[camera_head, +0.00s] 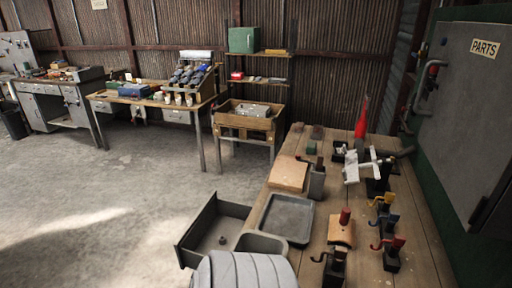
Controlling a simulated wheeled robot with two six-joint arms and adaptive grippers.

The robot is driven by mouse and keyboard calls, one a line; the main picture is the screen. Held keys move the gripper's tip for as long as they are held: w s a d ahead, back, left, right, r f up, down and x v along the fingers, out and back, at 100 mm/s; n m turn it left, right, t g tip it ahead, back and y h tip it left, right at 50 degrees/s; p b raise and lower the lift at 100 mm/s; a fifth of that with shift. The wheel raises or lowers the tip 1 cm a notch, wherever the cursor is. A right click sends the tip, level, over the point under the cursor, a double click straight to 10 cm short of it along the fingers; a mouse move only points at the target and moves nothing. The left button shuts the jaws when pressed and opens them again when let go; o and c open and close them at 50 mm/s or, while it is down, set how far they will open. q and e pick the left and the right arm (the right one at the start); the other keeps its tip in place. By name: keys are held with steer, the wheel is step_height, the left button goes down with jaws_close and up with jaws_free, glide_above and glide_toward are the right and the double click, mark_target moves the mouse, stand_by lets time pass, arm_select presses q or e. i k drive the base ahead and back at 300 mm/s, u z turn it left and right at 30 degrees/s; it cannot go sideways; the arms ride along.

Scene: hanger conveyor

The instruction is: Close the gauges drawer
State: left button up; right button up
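A dark grey drawer (198,222) stands pulled out from the left side of the wooden workbench (418,262), over the concrete floor. Its front panel faces left. A small grey object (222,240) lies inside on the drawer's bottom. The near right corner of the drawer is hidden at the bottom of the view. I see no readable label on the drawer. Neither of my grippers shows in the head view.
On the workbench are a grey tray (287,219), a wooden block (289,174), several hooks with coloured handles, a white part (362,168) on a stand and a red cone (361,122). A grey PARTS cabinet (470,120) stands at right. The floor left of the drawer is clear.

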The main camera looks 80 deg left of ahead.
mark_target(215, 226)
steer(key=z, duration=1.1)
steer(key=k, duration=2.05)
steer(key=u, duration=2.75)
steer(key=i, duration=0.45)
steer(key=z, duration=0.05)
steer(key=k, duration=0.5)
steer(key=z, duration=0.3)
